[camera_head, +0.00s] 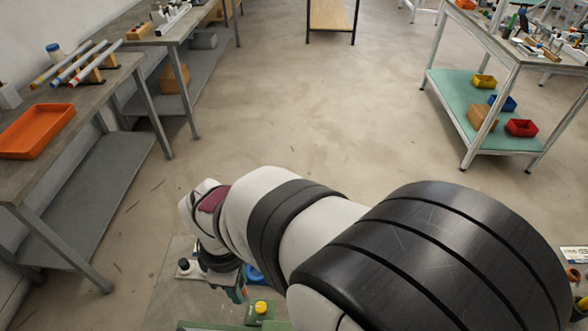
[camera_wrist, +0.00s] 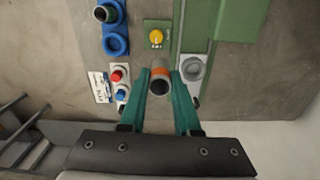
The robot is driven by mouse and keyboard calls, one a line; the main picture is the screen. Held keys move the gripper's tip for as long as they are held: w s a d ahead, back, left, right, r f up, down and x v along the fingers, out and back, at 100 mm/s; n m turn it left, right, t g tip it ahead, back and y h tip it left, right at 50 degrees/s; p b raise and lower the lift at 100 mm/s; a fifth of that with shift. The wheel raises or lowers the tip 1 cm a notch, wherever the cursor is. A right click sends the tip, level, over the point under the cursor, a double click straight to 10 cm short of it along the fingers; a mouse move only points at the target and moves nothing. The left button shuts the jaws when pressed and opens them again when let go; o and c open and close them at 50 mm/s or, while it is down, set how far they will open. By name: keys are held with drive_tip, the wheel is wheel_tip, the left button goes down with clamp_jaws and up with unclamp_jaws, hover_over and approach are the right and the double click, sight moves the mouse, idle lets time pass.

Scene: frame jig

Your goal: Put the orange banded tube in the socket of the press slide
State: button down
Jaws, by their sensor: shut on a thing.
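The orange banded tube (camera_wrist: 159,71) is between the green fingers of my gripper (camera_wrist: 160,80) in the wrist view. The gripper is shut on it, and the tube's dark open end faces the camera. A light grey round socket (camera_wrist: 192,66) lies just right of the gripper, on a pale slide (camera_wrist: 196,35) beside green press parts (camera_wrist: 232,22). I see no tube in this socket. In the head view my arm hides most of the gripper, the tube and the press.
Left of the gripper are an empty blue ring holder (camera_wrist: 115,41), a blue holder with a dark-ended tube (camera_wrist: 104,13), and red and blue buttons (camera_wrist: 119,83). A yellow button (camera_wrist: 156,36) sits on a green plate ahead. Side benches (camera_head: 100,85) stand away from the arm.

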drive_tip(key=shift+s+a+f+n, duration=0.35)
drive_tip(key=shift+s+a+f, duration=0.3)
drive_tip(key=shift+s+f, duration=0.5)
drive_tip(key=shift+s+a+f+n, duration=0.4)
drive_tip(key=shift+s+a+f, duration=0.25)
drive_tip(key=shift+s+f, duration=0.55)
drive_tip(key=shift+s+a+f+n, duration=0.35)
drive_tip(key=shift+s+a+f, duration=0.4)
drive_tip(key=shift+s, duration=0.7)
drive_tip(key=shift+d+f, duration=0.15)
drive_tip(key=shift+f, duration=0.05)
drive_tip(key=shift+f, duration=1.4)
drive_tip(key=shift+c, duration=1.9)
unclamp_jaws()
